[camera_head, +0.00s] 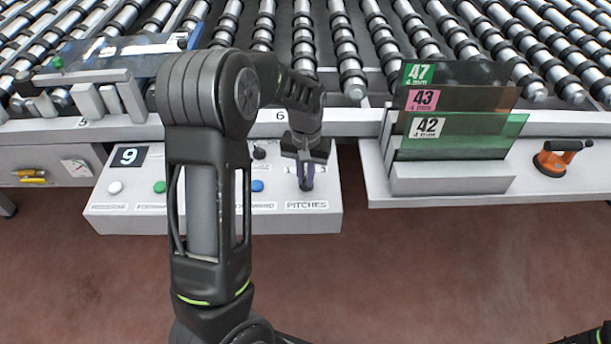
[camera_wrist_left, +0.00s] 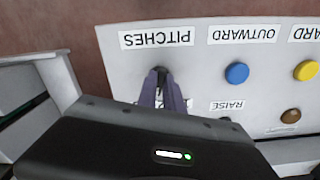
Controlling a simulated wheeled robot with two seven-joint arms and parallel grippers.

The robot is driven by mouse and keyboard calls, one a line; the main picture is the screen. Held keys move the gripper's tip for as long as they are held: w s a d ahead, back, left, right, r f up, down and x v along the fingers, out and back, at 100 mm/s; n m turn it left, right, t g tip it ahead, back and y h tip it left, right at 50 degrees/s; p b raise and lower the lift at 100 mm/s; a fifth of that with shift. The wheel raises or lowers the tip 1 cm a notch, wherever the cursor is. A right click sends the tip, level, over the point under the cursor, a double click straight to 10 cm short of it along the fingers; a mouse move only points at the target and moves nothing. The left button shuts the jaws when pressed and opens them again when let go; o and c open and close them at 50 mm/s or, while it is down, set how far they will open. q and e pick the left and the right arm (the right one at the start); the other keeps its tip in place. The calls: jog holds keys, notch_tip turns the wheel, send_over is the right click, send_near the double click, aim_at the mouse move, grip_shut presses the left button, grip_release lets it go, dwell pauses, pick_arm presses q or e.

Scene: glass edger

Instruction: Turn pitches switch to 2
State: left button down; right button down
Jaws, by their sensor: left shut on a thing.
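The control panel (camera_head: 320,215) is a light grey box below the roller conveyor. The PITCHES label (camera_head: 307,205) is at its right end, and it shows upside down in the left wrist view (camera_wrist_left: 156,38). My left gripper (camera_head: 306,184) points down at the panel just above this label. In the left wrist view its fingers (camera_wrist_left: 161,88) are closed together on the dark pitches switch (camera_wrist_left: 160,71). The fingers hide most of the switch, so its set position cannot be read.
A blue button (camera_head: 257,186), a green button (camera_head: 159,187) and a white button (camera_head: 115,188) sit left of the switch. A rack (camera_head: 450,178) with numbered glass panes stands to the right. An orange suction tool (camera_head: 553,160) lies beyond it.

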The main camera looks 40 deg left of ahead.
pick_arm(q)
jog(key=shift+n, duration=1.5)
jog(key=c, duration=1.5)
grip_release()
jog(key=shift+d, duration=0.1)
notch_tip(320, 180, up, 8)
jog(key=shift+f+b, duration=0.1)
jog(key=shift+b, duration=0.2)
